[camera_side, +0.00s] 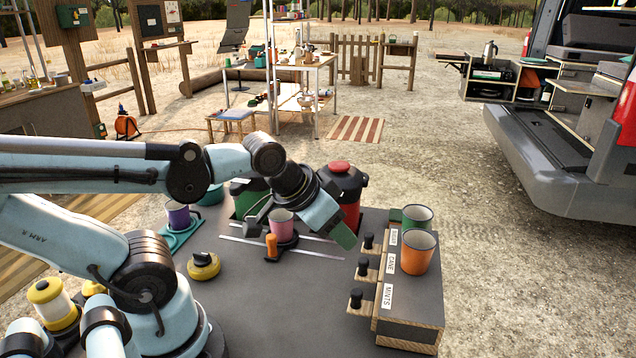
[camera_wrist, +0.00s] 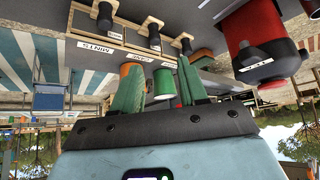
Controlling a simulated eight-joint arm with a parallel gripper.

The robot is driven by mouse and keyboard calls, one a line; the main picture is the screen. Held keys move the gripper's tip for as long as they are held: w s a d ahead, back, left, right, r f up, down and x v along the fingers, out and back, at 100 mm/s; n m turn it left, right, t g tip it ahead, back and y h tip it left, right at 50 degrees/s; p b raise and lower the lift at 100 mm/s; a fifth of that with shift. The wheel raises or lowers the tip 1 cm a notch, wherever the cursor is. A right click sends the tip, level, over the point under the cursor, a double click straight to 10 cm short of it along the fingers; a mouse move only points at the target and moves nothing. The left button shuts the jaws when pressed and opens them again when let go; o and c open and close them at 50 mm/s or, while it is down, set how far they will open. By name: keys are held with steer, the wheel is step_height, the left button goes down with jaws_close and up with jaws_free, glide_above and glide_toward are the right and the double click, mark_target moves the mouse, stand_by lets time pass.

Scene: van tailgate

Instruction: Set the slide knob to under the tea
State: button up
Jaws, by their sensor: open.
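The orange slide knob (camera_side: 271,244) stands upright on a dark carriage between two pale rails (camera_side: 312,252) in the side view. A pink cup (camera_side: 282,221) sits on the carriage behind the knob.
A green dispenser (camera_side: 246,197) stands left of the red one, partly hidden by my arm. A drawer box (camera_side: 411,305) with black knobs, a green cup (camera_side: 420,214) and an orange cup (camera_side: 417,255) is at right. A yellow kettle-like weight (camera_side: 204,266) lies at left. The front deck is clear.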

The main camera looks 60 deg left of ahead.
steer(key=shift+o, duration=0.9)
steer(key=shift+a, duration=0.3)
steer(key=n+g, duration=0.7)
steer(key=n, duration=0.4)
glide_toward(271, 236)
steer(key=shift+f, duration=5.8)
jaws_close()
steer(key=shift+w, duration=0.1)
